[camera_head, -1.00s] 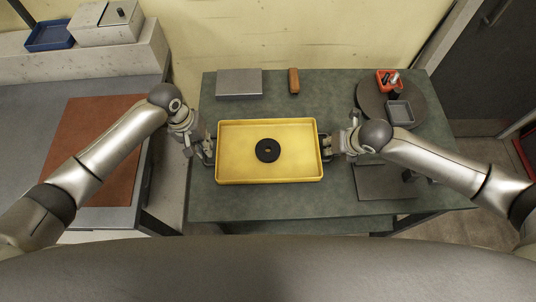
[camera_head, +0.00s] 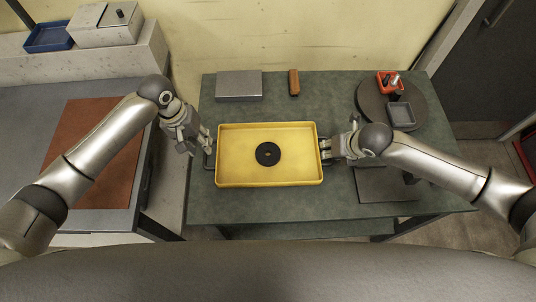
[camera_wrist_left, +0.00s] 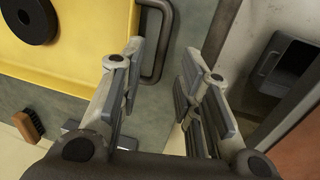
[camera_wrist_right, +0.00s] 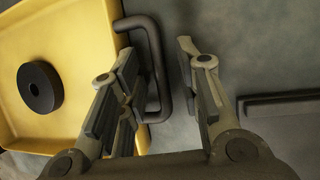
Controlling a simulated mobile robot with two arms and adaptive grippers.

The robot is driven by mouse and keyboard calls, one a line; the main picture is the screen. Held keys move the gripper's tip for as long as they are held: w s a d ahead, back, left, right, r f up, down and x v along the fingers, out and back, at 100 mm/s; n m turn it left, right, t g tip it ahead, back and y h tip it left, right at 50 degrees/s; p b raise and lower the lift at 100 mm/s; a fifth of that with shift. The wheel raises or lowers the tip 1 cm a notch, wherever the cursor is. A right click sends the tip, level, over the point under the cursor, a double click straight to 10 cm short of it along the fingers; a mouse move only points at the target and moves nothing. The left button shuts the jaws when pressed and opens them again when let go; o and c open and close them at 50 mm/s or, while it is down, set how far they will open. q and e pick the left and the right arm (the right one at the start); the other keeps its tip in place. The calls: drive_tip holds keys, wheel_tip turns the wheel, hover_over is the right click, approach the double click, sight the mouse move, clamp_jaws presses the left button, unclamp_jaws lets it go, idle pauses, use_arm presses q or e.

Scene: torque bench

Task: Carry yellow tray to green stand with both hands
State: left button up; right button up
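The yellow tray (camera_head: 235,172) lies on the dark green bench top with a black ring-shaped disc (camera_head: 268,154) inside it. My left gripper (camera_head: 204,140) is open at the tray's left side. In the left wrist view the dark left handle (camera_wrist_left: 166,42) shows between its spread fingers (camera_wrist_left: 163,62), not gripped. My right gripper (camera_head: 328,148) is at the right handle. In the right wrist view its fingers (camera_wrist_right: 158,55) are spread, with the handle (camera_wrist_right: 156,70) between them, close to the left finger. I cannot pick out a separate green stand.
A grey block (camera_head: 239,84) and a brown brush (camera_head: 294,82) lie behind the tray. A round dark turntable (camera_head: 372,105) holds a red bin (camera_head: 385,77) and a grey bin (camera_head: 402,114). A dark plate (camera_head: 380,182) lies right of the tray. Bare bench (camera_head: 260,205) shows in front.

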use_arm(q)
wheel_tip(320, 180, up, 8)
drive_tip(key=a, duration=0.1)
drive_tip(key=shift+a, duration=0.25)
use_arm(e)
drive_tip(key=v, duration=1.2)
